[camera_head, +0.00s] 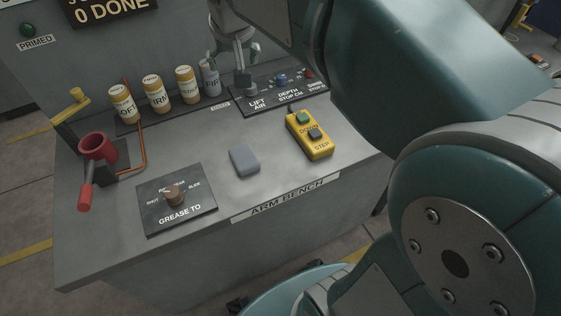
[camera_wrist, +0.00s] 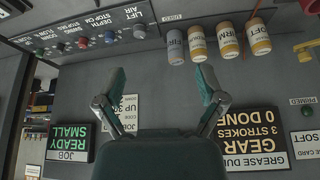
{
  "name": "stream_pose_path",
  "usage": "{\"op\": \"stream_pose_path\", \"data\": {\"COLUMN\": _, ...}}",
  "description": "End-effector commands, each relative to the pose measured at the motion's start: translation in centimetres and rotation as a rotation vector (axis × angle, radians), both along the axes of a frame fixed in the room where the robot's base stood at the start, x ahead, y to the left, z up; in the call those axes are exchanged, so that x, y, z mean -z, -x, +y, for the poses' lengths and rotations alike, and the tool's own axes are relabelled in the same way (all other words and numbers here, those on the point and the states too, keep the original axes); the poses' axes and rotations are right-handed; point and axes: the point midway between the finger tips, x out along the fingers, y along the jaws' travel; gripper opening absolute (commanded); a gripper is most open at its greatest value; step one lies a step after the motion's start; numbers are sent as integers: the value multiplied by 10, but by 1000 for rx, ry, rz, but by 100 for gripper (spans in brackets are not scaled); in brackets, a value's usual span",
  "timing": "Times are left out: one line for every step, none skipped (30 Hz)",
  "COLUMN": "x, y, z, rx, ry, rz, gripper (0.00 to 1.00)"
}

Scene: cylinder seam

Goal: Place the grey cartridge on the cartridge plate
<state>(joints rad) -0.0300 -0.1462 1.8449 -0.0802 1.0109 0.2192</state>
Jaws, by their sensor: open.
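The grey cartridge (camera_head: 209,80) stands upright at the right end of a row of cartridges, at the back of the bench. It also shows in the wrist view (camera_wrist: 175,46), above and beyond the fingers. A dark strip (camera_head: 133,127) lies under the row; I cannot tell if it is the cartridge plate. My gripper (camera_head: 235,62) is above the back of the bench, near the grey cartridge. In the wrist view its two fingers (camera_wrist: 162,86) are spread wide with nothing between them. In the head view my arm hides part of the gripper and the bench's right side.
Three yellow cartridges (camera_head: 157,94) stand left of the grey one. A control panel (camera_head: 283,94) is to its right. A red cup with a handle (camera_head: 98,148), a knob panel (camera_head: 178,200), a grey block (camera_head: 244,160) and a yellow button box (camera_head: 309,135) are farther forward.

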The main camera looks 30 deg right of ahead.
Motion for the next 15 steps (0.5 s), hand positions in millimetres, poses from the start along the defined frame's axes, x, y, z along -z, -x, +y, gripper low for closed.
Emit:
{"op": "stream_pose_path", "data": {"x": 2, "y": 23, "z": -1, "rx": -15, "ry": 1, "rz": -9, "gripper": 89}}
{"op": "stream_pose_path", "data": {"x": 4, "y": 35, "z": -1, "rx": -24, "ry": 1, "rz": -12, "gripper": 89}}
{"op": "stream_pose_path", "data": {"x": 8, "y": 52, "z": -1, "rx": -37, "ry": 3, "rz": -15, "gripper": 89}}
{"op": "stream_pose_path", "data": {"x": 11, "y": 64, "z": -2, "rx": -46, "ry": 4, "rz": -18, "gripper": 89}}
{"op": "stream_pose_path", "data": {"x": 15, "y": 75, "z": -2, "rx": -56, "ry": 4, "rz": -21, "gripper": 89}}
{"op": "stream_pose_path", "data": {"x": 21, "y": 91, "z": -1, "rx": -68, "ry": 5, "rz": -24, "gripper": 89}}
{"op": "stream_pose_path", "data": {"x": 26, "y": 103, "z": -1, "rx": -78, "ry": 6, "rz": -28, "gripper": 89}}
{"op": "stream_pose_path", "data": {"x": 31, "y": 114, "z": -1, "rx": -87, "ry": 7, "rz": -31, "gripper": 89}}
{"op": "stream_pose_path", "data": {"x": 39, "y": 129, "z": -1, "rx": -99, "ry": 9, "rz": -35, "gripper": 89}}
{"op": "stream_pose_path", "data": {"x": 45, "y": 139, "z": -1, "rx": -108, "ry": 10, "rz": -38, "gripper": 89}}
{"op": "stream_pose_path", "data": {"x": 51, "y": 149, "z": -1, "rx": -115, "ry": 11, "rz": -41, "gripper": 89}}
{"op": "stream_pose_path", "data": {"x": 59, "y": 161, "z": -1, "rx": -126, "ry": 12, "rz": -44, "gripper": 89}}
{"op": "stream_pose_path", "data": {"x": 64, "y": 168, "z": -1, "rx": -132, "ry": 13, "rz": -46, "gripper": 89}}
{"op": "stream_pose_path", "data": {"x": 69, "y": 175, "z": -1, "rx": -138, "ry": 14, "rz": -48, "gripper": 89}}
{"op": "stream_pose_path", "data": {"x": 75, "y": 182, "z": 0, "rx": -145, "ry": 15, "rz": -50, "gripper": 89}}
